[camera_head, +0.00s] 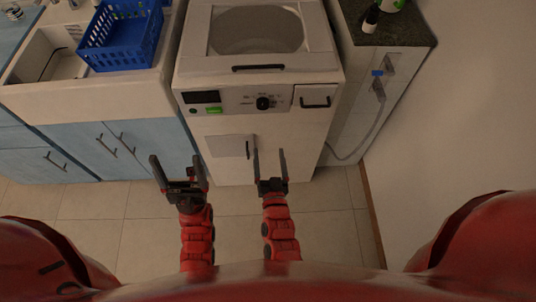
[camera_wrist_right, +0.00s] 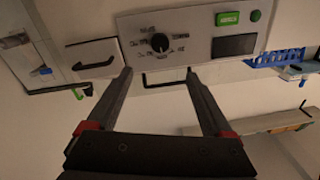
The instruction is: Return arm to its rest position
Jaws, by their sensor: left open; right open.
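My left gripper (camera_head: 176,162) is open with nothing between its fingers, in front of the blue cabinet doors in the head view. My right gripper (camera_head: 269,154) is open and empty, to the right of the left one, in front of the lower front of the white washing machine (camera_head: 220,147). Both forearms are red and extend forward from the bottom of the head view. In the right wrist view the right gripper's fingers (camera_wrist_right: 158,75) are spread, with the machine's dial panel (camera_wrist_right: 190,42) beyond them. Whether the fingertips touch the machine cannot be told.
A white sink (camera_head: 95,95) holding a blue basket (camera_head: 122,35) stands left of the machine, above blue cabinets (camera_head: 112,150). A dark countertop (camera_head: 400,30) with bottles and a hose (camera_head: 365,143) are at the right, beside a bare wall (camera_head: 460,120). Tiled floor (camera_head: 135,235) shows clear around my arms.

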